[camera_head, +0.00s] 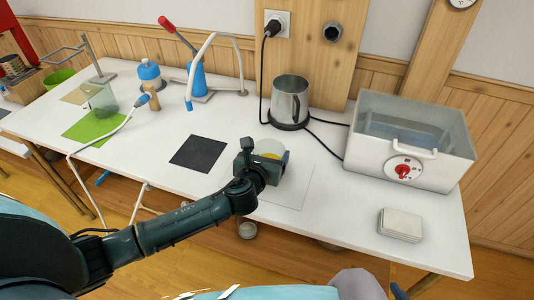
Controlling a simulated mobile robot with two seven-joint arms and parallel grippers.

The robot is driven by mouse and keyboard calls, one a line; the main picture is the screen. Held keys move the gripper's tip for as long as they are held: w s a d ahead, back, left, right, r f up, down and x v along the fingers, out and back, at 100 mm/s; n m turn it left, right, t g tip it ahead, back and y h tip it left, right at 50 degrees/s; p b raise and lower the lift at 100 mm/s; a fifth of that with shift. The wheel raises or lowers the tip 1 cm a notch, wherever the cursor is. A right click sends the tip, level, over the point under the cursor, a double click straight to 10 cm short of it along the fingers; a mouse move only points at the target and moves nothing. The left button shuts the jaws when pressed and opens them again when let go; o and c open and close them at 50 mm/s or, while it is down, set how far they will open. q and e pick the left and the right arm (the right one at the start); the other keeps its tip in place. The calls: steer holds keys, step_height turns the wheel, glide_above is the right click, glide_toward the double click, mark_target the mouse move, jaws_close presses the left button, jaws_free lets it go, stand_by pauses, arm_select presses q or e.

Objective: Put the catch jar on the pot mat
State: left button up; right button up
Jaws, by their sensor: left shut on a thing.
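My left gripper (272,166) reaches in from the left and is shut on a clear jar with something yellow in it (270,148), which I take for the catch jar. The gripper hides most of the jar. The jar is over or at a pale square sheet (293,192) on the white table; I cannot tell if it touches it. A dark square mat (198,153), perhaps the pot mat, lies flat and bare to the left of the gripper. A green mat (82,131) lies further left with a clear glass vessel (102,103) at its back edge.
A steel pot (290,100) stands behind the gripper. A white water bath with a red knob (403,170) stands at the right, and a stack of pale cards (400,224) lies in front of it. A blue pump (197,80) with a curved white pipe stands behind the dark mat.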

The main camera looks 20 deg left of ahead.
arm_select(q)
steer(key=o, duration=1.5)
steer(key=shift+f, duration=0.15)
steer(key=shift+c, duration=0.2)
steer(key=o, duration=0.4)
steer(key=shift+r, duration=0.2)
steer(key=v, duration=1.2)
steer(key=s+d+f+n+g+h, duration=0.1)
steer(key=s+f+n, duration=0.2)
steer(key=n, duration=0.8)
steer(key=s+d+f+n+g+h, duration=0.1)
steer(key=s+f+n, duration=0.3)
steer(key=n, duration=0.6)
steer(key=s+f+n+g+h, duration=0.1)
steer(key=s+f+n+h, duration=0.1)
steer(key=s+f+n, duration=0.2)
steer(key=shift+s+d+f+n+g+p, duration=0.15)
steer(key=shift+s+n, duration=0.4)
steer(key=shift+n, duration=0.7)
steer(key=shift+s+d+r+n+g+p, duration=0.15)
steer(key=shift+s+n, duration=0.4)
steer(key=shift+n, duration=0.75)
steer(key=shift+s+d+f+n+p, duration=0.1)
steer(key=shift+s+n, duration=0.4)
steer(key=shift+n, duration=0.75)
arm_select(e)
steer(key=shift+s+d, duration=0.1)
steer(key=shift+d, duration=0.05)
